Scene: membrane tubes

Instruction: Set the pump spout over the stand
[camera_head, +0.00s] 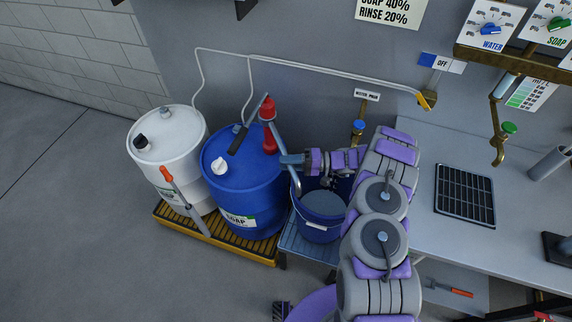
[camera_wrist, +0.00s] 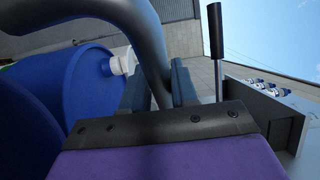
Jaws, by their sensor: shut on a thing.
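The hand pump (camera_head: 268,112) has a red body and stands on top of the blue SOAP drum (camera_head: 245,190). Its grey curved spout (camera_head: 289,172) reaches right and down from the pump, and its lower end appears over the blue bucket (camera_head: 317,230). The bucket stands on the blue slatted stand (camera_head: 293,243), holds something grey, and is partly hidden by my arm. My gripper (camera_head: 291,161) is shut on the spout. In the wrist view the spout (camera_wrist: 150,45) passes down between the fingers of my gripper (camera_wrist: 158,88); its tip is hidden there.
A white drum (camera_head: 165,145) stands left on the yellow pallet (camera_head: 172,222), with an orange-handled tool (camera_head: 180,195) leaning in front. A grey bench (camera_head: 435,245) with a dark grid (camera_head: 465,195) fills the right. A thin pipe (camera_head: 300,68) runs along the wall. The floor at left is clear.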

